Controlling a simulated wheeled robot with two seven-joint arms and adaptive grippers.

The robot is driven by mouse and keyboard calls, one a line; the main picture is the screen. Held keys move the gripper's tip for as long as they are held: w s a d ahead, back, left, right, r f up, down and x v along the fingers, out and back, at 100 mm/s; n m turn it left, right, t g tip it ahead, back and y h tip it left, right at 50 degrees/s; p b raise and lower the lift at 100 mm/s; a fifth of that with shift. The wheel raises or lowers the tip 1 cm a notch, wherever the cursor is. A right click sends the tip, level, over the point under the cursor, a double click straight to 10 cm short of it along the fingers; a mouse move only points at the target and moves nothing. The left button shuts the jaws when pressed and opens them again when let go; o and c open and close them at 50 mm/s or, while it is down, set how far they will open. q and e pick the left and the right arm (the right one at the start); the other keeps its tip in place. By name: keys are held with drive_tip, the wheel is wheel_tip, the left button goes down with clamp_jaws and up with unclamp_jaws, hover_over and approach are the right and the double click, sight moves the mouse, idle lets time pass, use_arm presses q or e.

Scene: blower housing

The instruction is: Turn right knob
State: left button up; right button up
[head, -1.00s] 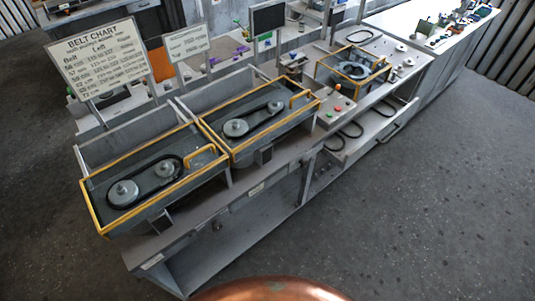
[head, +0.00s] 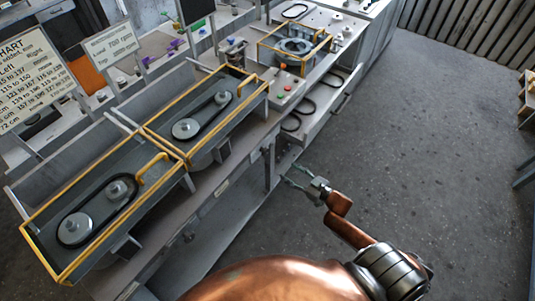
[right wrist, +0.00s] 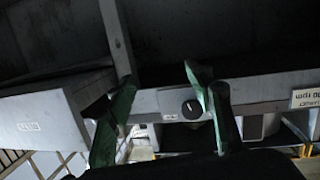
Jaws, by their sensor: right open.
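In the right wrist view a round black knob (right wrist: 191,109) with a white mark sits on a pale bench front, between my two green fingers and nearer the right one. My right gripper (head: 291,175) is open and empty in the head view, beside the bench front below the red and green buttons. Its spread fingertips also show in the right wrist view (right wrist: 160,78). I cannot tell whether a finger touches the knob. In the head view I cannot make this knob out clearly. My left gripper is not in view.
The grey workbench (head: 213,177) carries two yellow-edged belt housings with pulleys. A control box (head: 285,92) with red and green buttons stands on it. An open drawer (head: 318,104) holding belts juts out beyond my right gripper.

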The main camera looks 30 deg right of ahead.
sight(267, 153)
drive_tip(key=w+a+r+n+t+y, duration=0.1)
drive_tip(key=w+a+r+n+y, duration=0.2)
drive_tip(key=r, duration=0.6)
drive_tip(key=shift+m, duration=0.7)
drive_tip(key=x, duration=0.3)
drive_tip(key=a+x, duration=0.1)
drive_tip(key=x, duration=0.2)
drive_tip(key=shift+w+a+r+b, duration=0.15)
drive_tip(key=shift+r+b, duration=0.05)
drive_tip(key=shift+b, duration=0.2)
drive_tip(key=c, duration=1.2)
